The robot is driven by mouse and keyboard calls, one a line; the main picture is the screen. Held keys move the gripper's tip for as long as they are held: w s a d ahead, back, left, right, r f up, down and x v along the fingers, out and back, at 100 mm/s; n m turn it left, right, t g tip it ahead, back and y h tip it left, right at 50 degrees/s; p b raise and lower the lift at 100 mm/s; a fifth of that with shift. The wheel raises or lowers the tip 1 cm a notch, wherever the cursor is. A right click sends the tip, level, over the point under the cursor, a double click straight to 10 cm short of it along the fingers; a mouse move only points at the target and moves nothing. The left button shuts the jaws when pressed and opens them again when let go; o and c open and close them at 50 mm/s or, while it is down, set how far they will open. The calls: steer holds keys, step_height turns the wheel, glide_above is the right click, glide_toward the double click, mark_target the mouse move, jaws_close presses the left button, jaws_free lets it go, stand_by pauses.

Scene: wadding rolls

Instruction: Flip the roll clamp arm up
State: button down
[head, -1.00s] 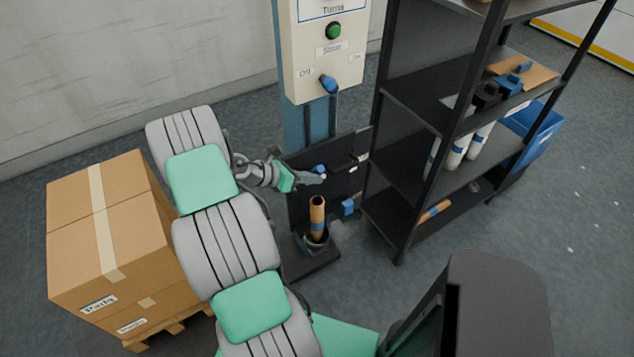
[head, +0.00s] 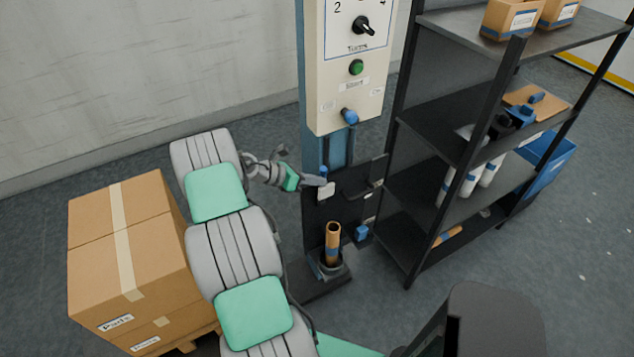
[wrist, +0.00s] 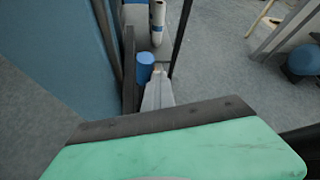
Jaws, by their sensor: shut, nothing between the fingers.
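The roll clamp is on the dark plate (head: 315,218) low on the machine post. Its blue grip (head: 323,172) stands roughly upright above a pale block (head: 327,191). My gripper (head: 318,181) is shut and empty, with its tips right beside the grip and block on their left. In the wrist view the blue grip (wrist: 146,60) is just beyond and left of the closed fingertips (wrist: 158,80). I cannot tell whether they touch. A brown roll (head: 333,243) stands upright in a dark round holder (head: 329,268) below. The arm's hinge is too small to make out.
The cream control panel (head: 350,75) with a knob, green button and blue switch is above the clamp. A dark shelf rack (head: 470,215) stands close on the right. Stacked cartons (head: 120,250) stand left of my arm. Open floor lies behind the cartons.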

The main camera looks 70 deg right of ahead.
steer(key=shift+w+d+r, duration=0.5)
steer(key=shift+w+d, duration=0.05)
steer(key=shift+w, duration=0.05)
steer(key=shift+a, duration=0.1)
steer(key=s+a+f+p, duration=0.1)
steer(key=s+a+p, duration=0.1)
steer(key=a, duration=0.2)
steer(key=w+a+b, duration=0.2)
steer(key=w+a, duration=0.1)
steer(key=w, duration=0.5)
steer(key=shift+a, duration=0.1)
